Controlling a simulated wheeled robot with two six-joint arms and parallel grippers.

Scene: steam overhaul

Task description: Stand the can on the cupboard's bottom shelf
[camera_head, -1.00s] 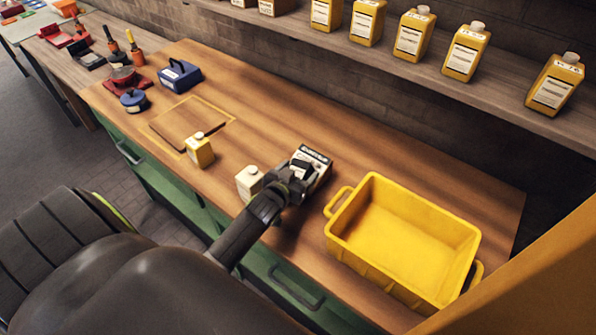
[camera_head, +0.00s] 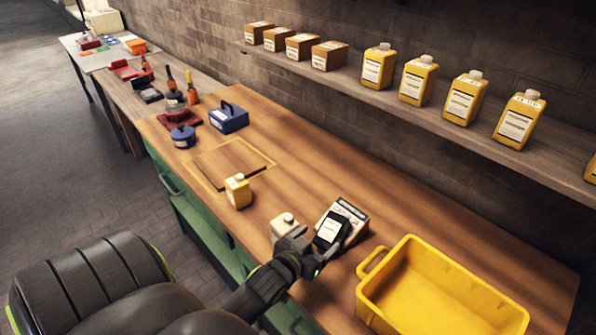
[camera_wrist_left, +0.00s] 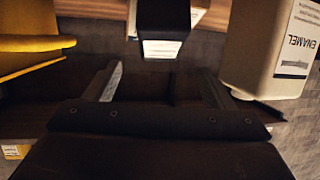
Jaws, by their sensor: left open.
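Three can-like containers stand on the wooden bench: a small yellow one (camera_head: 238,191), a cream one (camera_head: 284,226) and a black one with a white label (camera_head: 331,231). Which one the task means is unclear. My left gripper (camera_head: 318,257) is beside the black and cream ones, partly hiding the cream one. In the left wrist view the gripper (camera_wrist_left: 160,88) is open and empty, with the black container (camera_wrist_left: 164,18) ahead and the cream one, marked ENAMEL (camera_wrist_left: 265,45), to the right. Green cupboard fronts (camera_head: 190,205) run below the bench; no bottom shelf shows clearly. My right gripper is out of view.
A yellow bin (camera_head: 375,297) stands right of my left gripper. A white box (camera_head: 350,212) is behind the black container. A wall shelf (camera_head: 420,113) holds boxes and yellow bottles.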

